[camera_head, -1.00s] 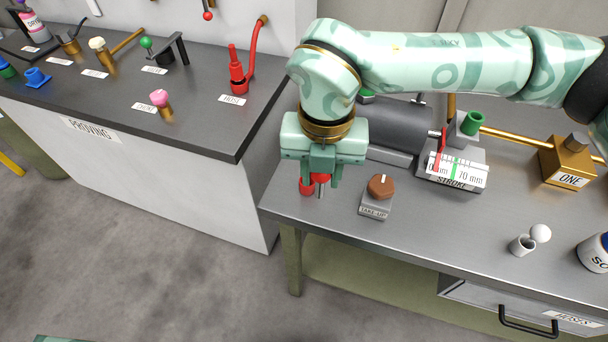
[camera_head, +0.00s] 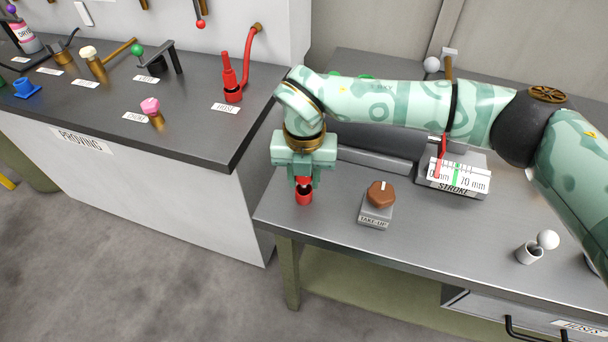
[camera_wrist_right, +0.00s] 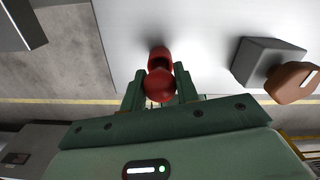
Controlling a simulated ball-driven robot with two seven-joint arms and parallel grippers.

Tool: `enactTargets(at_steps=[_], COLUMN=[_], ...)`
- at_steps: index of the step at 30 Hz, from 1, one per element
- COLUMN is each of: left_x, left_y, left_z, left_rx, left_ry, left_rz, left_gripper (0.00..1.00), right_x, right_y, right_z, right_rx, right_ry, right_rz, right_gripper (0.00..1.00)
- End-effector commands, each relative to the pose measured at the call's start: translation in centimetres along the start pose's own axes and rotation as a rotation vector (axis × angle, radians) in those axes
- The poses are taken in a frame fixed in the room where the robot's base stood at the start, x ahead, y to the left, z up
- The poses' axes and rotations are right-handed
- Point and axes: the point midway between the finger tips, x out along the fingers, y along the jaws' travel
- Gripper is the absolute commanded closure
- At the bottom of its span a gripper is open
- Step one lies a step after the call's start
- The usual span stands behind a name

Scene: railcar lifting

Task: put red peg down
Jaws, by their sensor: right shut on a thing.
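My right gripper (camera_head: 302,184) points down near the front left corner of the grey bench. It is shut on the red peg (camera_head: 303,180), whose round red head (camera_wrist_right: 159,86) shows between the fingers in the wrist view. My left gripper is not in view.
The brown-knobbed TAKE-UP block (camera_head: 376,213) stands close right of the gripper. The STROKE gauge (camera_head: 454,180) is farther right. A white ball and cup (camera_head: 530,250) stand near the bench front. The PROVING counter (camera_head: 180,120) is left, across a gap.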

Motion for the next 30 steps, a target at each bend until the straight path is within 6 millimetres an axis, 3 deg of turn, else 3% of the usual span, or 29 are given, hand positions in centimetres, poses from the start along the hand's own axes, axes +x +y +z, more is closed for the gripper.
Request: enactTargets(at_steps=[5,6,8,19,30], left_x=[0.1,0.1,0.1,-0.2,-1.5], left_y=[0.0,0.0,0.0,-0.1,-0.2], left_z=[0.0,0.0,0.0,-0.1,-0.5], left_rx=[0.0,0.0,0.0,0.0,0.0], left_ry=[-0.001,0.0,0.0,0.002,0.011], left_rz=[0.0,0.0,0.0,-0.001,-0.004], left_gripper=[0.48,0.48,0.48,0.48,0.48], right_x=[0.4,0.3,0.3,-0.7,-8.9], right_y=[0.0,0.0,0.0,0.0,0.0], right_z=[0.0,0.0,0.0,0.0,0.0], right_rx=[0.0,0.0,0.0,0.0,0.0], right_ry=[0.001,0.0,0.0,-0.001,-0.003], right_rz=[0.0,0.0,0.0,0.0,0.001], right_gripper=[0.94,0.58,0.48,0.48,0.48])
